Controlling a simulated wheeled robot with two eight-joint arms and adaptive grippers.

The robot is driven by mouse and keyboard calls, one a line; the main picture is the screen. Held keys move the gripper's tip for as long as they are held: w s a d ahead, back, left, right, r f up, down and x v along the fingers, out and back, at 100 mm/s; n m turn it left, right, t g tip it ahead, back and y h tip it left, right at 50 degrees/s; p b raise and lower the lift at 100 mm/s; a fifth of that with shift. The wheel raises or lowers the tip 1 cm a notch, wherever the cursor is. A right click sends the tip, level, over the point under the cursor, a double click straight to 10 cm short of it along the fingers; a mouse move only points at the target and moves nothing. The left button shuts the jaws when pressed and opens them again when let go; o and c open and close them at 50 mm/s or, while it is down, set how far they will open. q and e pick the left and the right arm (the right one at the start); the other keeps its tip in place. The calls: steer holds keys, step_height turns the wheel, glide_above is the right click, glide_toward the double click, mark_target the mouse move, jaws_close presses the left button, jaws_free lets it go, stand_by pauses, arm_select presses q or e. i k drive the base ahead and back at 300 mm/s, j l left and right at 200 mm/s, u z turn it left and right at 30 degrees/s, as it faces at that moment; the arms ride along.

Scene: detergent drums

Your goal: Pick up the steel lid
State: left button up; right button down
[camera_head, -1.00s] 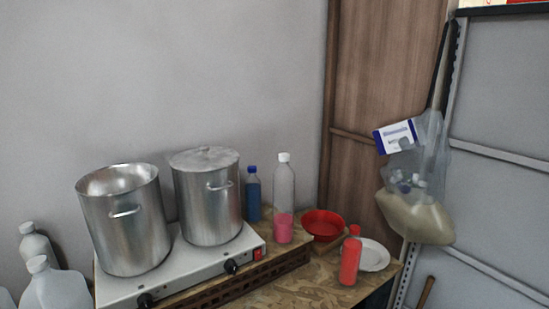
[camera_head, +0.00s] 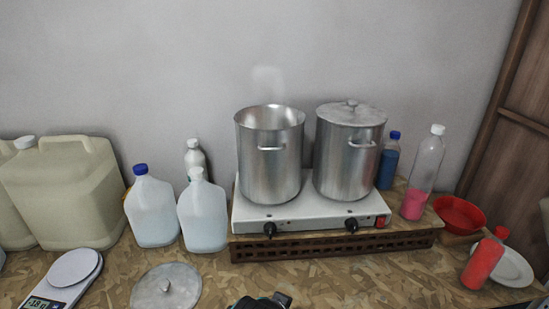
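A round steel lid (camera_head: 166,288) with a small knob on top lies flat on the chipboard tabletop, near the bottom edge, left of centre. A second steel lid (camera_head: 351,113) sits on the right steel pot (camera_head: 346,160), closing it. The left steel pot (camera_head: 269,165) is uncovered, with faint steam above it.
The pots stand on a white two-burner hotplate (camera_head: 312,214). A kitchen scale (camera_head: 66,280) is left of the loose lid, with jugs (camera_head: 203,217) behind it. Bottles (camera_head: 423,175), a red bowl (camera_head: 459,212) and a white plate (camera_head: 511,268) stand at the right.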

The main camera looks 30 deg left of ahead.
mark_target(176, 284)
steer(key=u, duration=2.1)
